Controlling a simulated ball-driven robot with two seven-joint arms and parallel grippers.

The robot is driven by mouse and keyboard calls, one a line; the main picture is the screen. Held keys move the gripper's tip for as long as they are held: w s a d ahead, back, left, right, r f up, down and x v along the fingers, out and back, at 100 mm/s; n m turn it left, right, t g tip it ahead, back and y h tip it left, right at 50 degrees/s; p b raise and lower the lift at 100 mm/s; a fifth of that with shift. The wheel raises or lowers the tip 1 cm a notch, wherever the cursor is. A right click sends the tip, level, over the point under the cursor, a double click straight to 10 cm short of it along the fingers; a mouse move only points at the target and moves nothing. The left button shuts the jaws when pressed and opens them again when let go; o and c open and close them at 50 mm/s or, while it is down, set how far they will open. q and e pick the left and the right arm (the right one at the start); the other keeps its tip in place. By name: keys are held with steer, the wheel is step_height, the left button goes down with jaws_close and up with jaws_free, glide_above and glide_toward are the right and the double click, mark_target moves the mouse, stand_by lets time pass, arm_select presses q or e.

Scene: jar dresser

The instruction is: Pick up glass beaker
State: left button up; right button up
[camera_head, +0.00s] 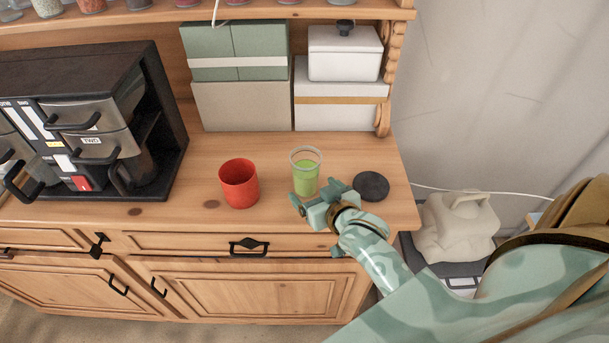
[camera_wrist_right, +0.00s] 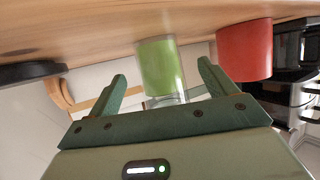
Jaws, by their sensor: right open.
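The glass beaker (camera_head: 306,172) stands upright on the wooden dresser top, clear at the rim with green contents. My right gripper (camera_head: 316,193) is open at the beaker's near side, low by its base. In the right wrist view, the beaker (camera_wrist_right: 161,68) appears upside down, in line with the gap between the two open fingers of the gripper (camera_wrist_right: 162,72). I cannot tell how deep it is between them. Nothing is held. My left gripper is not in view.
A red cup (camera_head: 239,184) stands just left of the beaker. A dark round disc (camera_head: 371,186) lies to its right, near my right wrist. A black coffee machine (camera_head: 160,110) is at the left. Boxes (camera_head: 242,107) and a white lidded container (camera_head: 345,56) stand behind.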

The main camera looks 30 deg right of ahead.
mark_target(315, 166)
steer(key=x, duration=0.6)
steer(key=shift+w+d+f, duration=0.1)
steer(key=shift+w+f, duration=0.05)
steer(key=shift+w, duration=0.05)
steer(key=shift+s, duration=0.15)
steer(key=c, duration=1.3)
steer(key=shift+c, duration=0.2)
steer(key=shift+r, duration=0.2)
step_height(315, 166, up, 3)
steer(key=shift+f, duration=0.15)
steer(key=s+r, duration=0.1)
steer(key=r, duration=0.1)
steer(key=s+r+p, duration=0.1)
steer(key=s+r, duration=0.1)
steer(key=s+r+p, duration=0.1)
steer(key=r, duration=0.1)
steer(key=shift+s+d, duration=0.1)
steer(key=shift+s, duration=0.15)
steer(key=d+v, duration=0.1)
steer(key=v, duration=0.9)
steer(key=shift+s+r, duration=0.15)
steer(key=shift+r, duration=0.05)
